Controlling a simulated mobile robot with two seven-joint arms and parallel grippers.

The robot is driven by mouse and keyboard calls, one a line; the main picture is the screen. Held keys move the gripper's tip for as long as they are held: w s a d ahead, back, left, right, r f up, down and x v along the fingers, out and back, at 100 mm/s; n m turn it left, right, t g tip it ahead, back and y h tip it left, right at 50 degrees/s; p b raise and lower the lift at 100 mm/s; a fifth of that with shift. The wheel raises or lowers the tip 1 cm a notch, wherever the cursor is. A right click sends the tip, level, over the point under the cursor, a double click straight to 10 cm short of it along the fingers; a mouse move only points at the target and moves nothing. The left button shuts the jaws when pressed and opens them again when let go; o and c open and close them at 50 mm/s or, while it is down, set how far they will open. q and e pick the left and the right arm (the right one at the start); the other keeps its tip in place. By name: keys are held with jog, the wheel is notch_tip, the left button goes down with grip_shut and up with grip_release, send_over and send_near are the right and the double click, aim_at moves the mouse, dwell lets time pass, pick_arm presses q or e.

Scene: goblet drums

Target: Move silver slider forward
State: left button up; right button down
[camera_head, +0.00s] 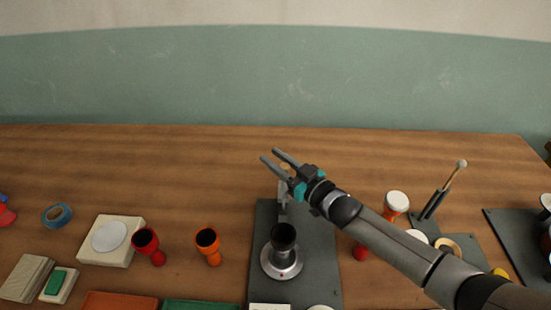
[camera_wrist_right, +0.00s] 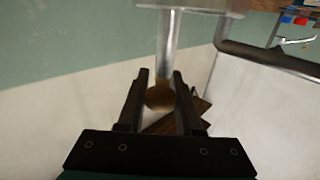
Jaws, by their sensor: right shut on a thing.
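The silver slider (camera_head: 283,193) stands at the back end of a dark grey base plate (camera_head: 315,275), partly hidden by my right gripper. In the right wrist view a silver rod (camera_wrist_right: 170,45) with a round brown knob (camera_wrist_right: 160,96) at its end lies between the fingers. My right gripper (camera_head: 270,155) reaches over the slider from the right, and its fingers (camera_wrist_right: 161,76) are shut on the knob. Its fingers show some gap between their tips. My left gripper is not in view.
A black cup on a silver round base (camera_head: 282,262) stands on the plate in front of the slider. A mallet holder (camera_head: 434,205) stands right. The table behind the plate is clear.

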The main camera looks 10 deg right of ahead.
dwell(0.8)
jog(key=s+p, duration=0.1)
jog(key=s+a+p, duration=0.1)
jog(key=s, duration=0.1)
jog(key=s+p, duration=0.1)
jog(key=shift+s+a+f, duration=0.1)
jog(key=shift+s+a, duration=0.15)
jog(key=shift+s, duration=0.1)
jog(key=c, duration=0.6)
grip_release()
jog(key=shift+s, duration=0.1)
jog(key=shift+d, duration=0.1)
jog(key=p+v, duration=0.1)
jog(key=v, duration=1.4)
jog(key=shift+s, duration=0.1)
jog(key=shift+r, duration=0.2)
